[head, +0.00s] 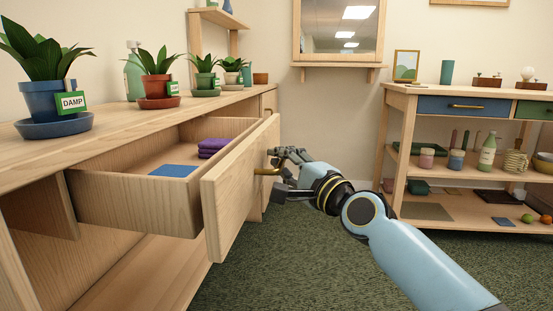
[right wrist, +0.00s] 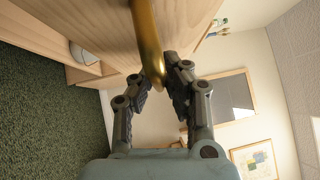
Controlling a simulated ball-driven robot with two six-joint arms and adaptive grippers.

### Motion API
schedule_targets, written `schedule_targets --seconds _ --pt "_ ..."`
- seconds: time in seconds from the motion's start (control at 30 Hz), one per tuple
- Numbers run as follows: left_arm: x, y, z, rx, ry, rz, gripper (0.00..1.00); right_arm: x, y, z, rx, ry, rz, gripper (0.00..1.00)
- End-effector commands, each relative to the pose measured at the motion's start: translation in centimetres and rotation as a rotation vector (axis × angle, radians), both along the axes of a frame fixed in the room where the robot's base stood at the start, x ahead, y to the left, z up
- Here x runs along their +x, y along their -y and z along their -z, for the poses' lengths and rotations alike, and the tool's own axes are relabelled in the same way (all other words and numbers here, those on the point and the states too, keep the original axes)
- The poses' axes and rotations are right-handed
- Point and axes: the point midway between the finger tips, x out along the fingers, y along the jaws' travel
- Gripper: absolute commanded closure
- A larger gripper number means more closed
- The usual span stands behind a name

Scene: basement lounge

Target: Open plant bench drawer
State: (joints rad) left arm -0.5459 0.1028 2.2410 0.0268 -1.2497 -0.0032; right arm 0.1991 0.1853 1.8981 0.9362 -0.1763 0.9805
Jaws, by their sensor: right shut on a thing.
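The plant bench drawer (head: 238,190) is pulled well out of the wooden plant bench (head: 110,123). Its inside shows a blue cloth (head: 173,171) and folded purple cloths (head: 212,147). A brass handle (head: 266,171) is on the drawer front. My right gripper (head: 272,171) is shut on the handle. In the right wrist view the brass handle (right wrist: 146,40) runs down to the fingers of my right gripper (right wrist: 158,92). My left gripper is not in view.
Potted plants stand on the bench top, the nearest in a blue pot (head: 55,100) with a DAMP tag. A wooden shelf table (head: 400,98) with blue and green drawers stands at the right. Green carpet (head: 300,270) is clear in front of the drawer.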

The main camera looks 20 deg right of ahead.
Motion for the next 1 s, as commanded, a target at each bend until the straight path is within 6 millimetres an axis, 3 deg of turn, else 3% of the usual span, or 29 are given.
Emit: schedule_targets --seconds 0.03,0.53,0.57,0.73,1.0 --pt "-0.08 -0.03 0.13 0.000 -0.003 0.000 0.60 -0.21 0.06 0.73 0.000 -0.017 -0.005 1.00" --pt "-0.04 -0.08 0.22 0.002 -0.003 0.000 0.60 -0.37 0.26 0.87 0.002 -0.018 -0.004 1.00" --pt "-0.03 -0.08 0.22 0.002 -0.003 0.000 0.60 -0.36 0.27 0.88 0.002 -0.018 -0.004 0.87" --pt "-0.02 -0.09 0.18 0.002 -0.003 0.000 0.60 -0.34 0.29 0.67 0.001 -0.014 -0.003 0.66" --pt "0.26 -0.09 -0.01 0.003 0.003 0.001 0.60 -0.36 0.33 0.33 -0.001 -0.007 -0.002 0.66"
